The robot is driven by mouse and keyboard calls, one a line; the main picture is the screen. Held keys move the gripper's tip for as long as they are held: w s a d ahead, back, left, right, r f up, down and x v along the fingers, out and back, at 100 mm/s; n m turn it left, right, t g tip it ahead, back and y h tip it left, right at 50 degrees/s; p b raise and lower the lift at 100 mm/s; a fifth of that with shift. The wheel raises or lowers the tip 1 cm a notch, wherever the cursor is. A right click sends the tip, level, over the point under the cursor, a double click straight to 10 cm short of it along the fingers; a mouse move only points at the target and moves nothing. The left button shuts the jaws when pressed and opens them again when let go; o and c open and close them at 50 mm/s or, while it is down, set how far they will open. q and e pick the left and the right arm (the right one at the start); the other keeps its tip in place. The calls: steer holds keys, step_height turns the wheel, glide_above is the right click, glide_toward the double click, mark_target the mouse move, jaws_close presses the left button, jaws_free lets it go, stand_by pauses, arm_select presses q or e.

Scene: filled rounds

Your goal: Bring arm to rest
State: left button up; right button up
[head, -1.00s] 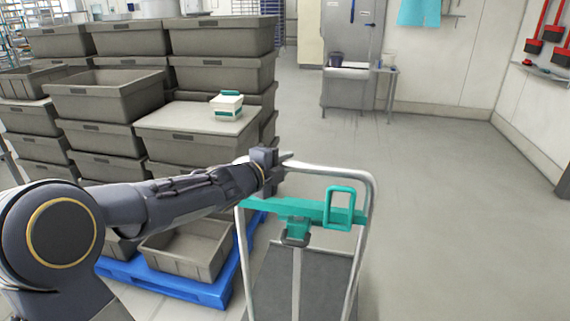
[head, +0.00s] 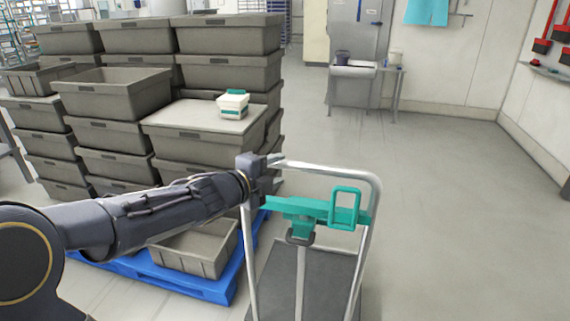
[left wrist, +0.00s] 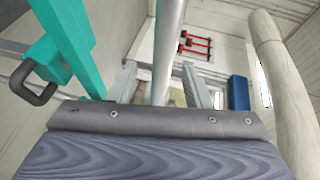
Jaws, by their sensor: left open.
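My left arm (head: 150,215) reaches in from the left in the head view. My left gripper (head: 272,161) is at the top left corner of the trolley's metal handle frame (head: 371,240). In the left wrist view my left gripper (left wrist: 161,84) has its two grey fingers apart, with the metal tube (left wrist: 168,40) showing between them. I cannot tell whether the fingers touch the tube. A teal bar with a loop (head: 344,208) crosses the trolley frame, and it shows at the left of the left wrist view (left wrist: 68,40). My right gripper is not in view.
Grey crates (head: 115,95) stand stacked on a blue pallet (head: 212,292) at the left. A white and teal box (head: 233,103) sits on a crate lid. The trolley deck (head: 318,280) looks empty. Floor to the right (head: 460,220) is clear. A small table (head: 352,72) stands at the back.

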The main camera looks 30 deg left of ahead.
arm_select(q)
steer(key=shift+v, duration=1)
steer(key=s+r+n+g+y+p, duration=0.2)
steer(key=s+n+g+y+p, duration=0.2)
steer(key=s+n+p, duration=0.55)
steer(key=s+d+f+n+g+h+p, duration=0.1)
steer(key=s+d+f+n+g+h, duration=0.1)
steer(key=s+d+n, duration=0.3)
steer(key=s+d+f+n+g+h+p, duration=0.1)
steer(key=s+d+n+g+h, duration=0.2)
steer(key=s, duration=0.9)
steer(key=d+n+g, duration=0.1)
steer(key=d+n, duration=0.2)
steer(key=d, duration=0.1)
steer(key=shift+s+f, duration=0.2)
steer(key=shift+f, duration=0.2)
steer(key=shift+a, duration=0.1)
